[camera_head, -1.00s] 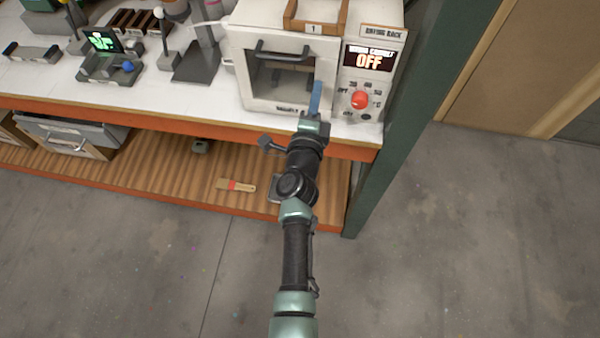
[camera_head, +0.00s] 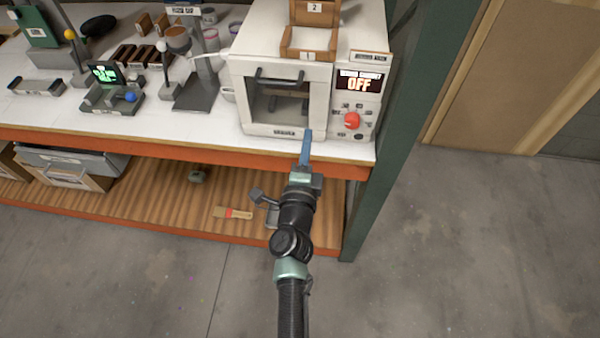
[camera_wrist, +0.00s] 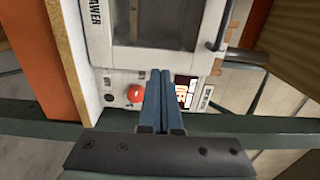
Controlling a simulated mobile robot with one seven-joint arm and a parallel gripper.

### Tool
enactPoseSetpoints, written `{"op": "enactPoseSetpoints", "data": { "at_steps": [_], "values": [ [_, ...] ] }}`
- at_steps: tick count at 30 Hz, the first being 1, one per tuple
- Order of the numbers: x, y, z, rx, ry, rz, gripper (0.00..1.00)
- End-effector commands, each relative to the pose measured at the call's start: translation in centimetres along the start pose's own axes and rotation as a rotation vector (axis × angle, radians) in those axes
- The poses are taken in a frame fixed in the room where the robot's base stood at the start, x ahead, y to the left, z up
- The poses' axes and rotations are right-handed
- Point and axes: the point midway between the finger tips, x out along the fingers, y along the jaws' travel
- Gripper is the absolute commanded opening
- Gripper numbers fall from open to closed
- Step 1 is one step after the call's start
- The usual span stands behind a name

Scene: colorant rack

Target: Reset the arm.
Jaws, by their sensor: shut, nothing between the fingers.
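My gripper (camera_head: 307,146) points up in the head view, in front of the lower front of a white cabinet (camera_head: 238,88) on the bench. Its blue fingers are together with nothing between them. In the wrist view my gripper (camera_wrist: 161,76) also shows with its two blue fingers side by side. Behind the fingertips there are the cabinet's red knob (camera_wrist: 135,93) and its lit display (camera_wrist: 186,90). I cannot tell how far the fingertips are from the cabinet front.
The cabinet door (camera_head: 278,103) is shut, with a dark handle (camera_head: 280,77). The display (camera_head: 359,82) reads OFF. A green post (camera_head: 385,130) stands to the right. A balance (camera_head: 110,98) and stands are on the bench at left. A brush (camera_head: 233,213) lies on the lower shelf. The floor is clear.

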Motion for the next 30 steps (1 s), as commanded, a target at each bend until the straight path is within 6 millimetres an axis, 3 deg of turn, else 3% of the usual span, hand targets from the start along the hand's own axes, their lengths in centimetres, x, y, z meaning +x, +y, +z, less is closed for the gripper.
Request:
{"op": "enactPoseSetpoints", "data": {
  "at_steps": [3,9,15,23,26,29,30],
  "values": [
    [-2.5,0.1,0.0,0.0,-0.001,0.004,0.0],
    [-5.3,0.2,0.0,0.0,0.0,0.003,0.0],
    [-6.5,0.1,0.0,0.0,0.001,0.001,0.0],
    [-6.6,0.1,0.0,0.0,0.0,0.001,0.0],
    [-5.9,-1.6,0.3,-0.025,-0.013,-0.028,0.0],
    [-4.5,-6.0,1.0,-0.101,-0.042,-0.103,0.0],
    [-3.9,-8.4,1.4,-0.148,-0.057,-0.144,0.0]
  ]
}}
